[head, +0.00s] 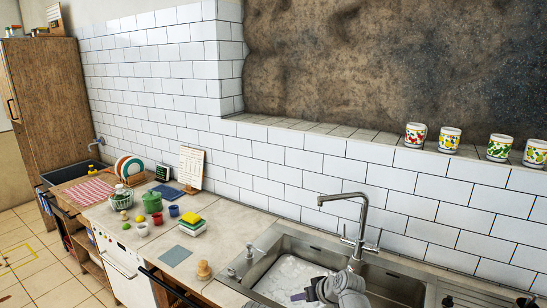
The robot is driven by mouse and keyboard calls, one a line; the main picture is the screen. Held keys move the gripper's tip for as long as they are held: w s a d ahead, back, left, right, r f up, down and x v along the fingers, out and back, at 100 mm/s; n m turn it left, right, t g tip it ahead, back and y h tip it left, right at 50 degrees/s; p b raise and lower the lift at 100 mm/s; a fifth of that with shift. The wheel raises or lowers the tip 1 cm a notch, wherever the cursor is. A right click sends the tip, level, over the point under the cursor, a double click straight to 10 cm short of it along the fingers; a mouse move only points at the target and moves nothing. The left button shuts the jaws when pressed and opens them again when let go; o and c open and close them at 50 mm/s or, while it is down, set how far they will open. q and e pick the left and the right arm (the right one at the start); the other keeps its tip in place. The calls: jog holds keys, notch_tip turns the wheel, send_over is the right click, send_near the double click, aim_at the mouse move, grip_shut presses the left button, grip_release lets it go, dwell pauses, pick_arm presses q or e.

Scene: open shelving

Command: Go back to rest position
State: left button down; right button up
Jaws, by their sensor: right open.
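My right gripper (303,295) is at the bottom centre of the head view, low over the left basin of the metal sink (262,262). Its grey wrist comes in from the lower right. Its fingers are small and partly hidden, and they look open with nothing clearly held. White foam or a white surface lies in the basin under it. My left gripper is not in view.
A tall tap (362,215) rises behind the right gripper. Several patterned cups (449,139) stand on the ledge.

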jog(key=s+d+f+m+g+h, duration=0.2)
jog(key=s+d+f+g+h, duration=0.15)
jog(key=s, duration=0.45)
jog(key=s+d+f+m+g+h, duration=0.15)
jog(key=s+d, duration=0.25)
jog(key=s, duration=0.4)
jog(key=s+a+f+n+b, duration=0.1)
jog(key=s+a+n, duration=0.1)
jog(key=a, duration=0.3)
jog(key=s+a+f+n+g+h+b, duration=0.1)
jog(key=s+a+n, duration=0.1)
jog(key=a, duration=0.3)
jog(key=shift+s+a+f+g, duration=0.2)
jog(key=shift+s+f+g, duration=0.1)
jog(key=shift+s+f, duration=0.1)
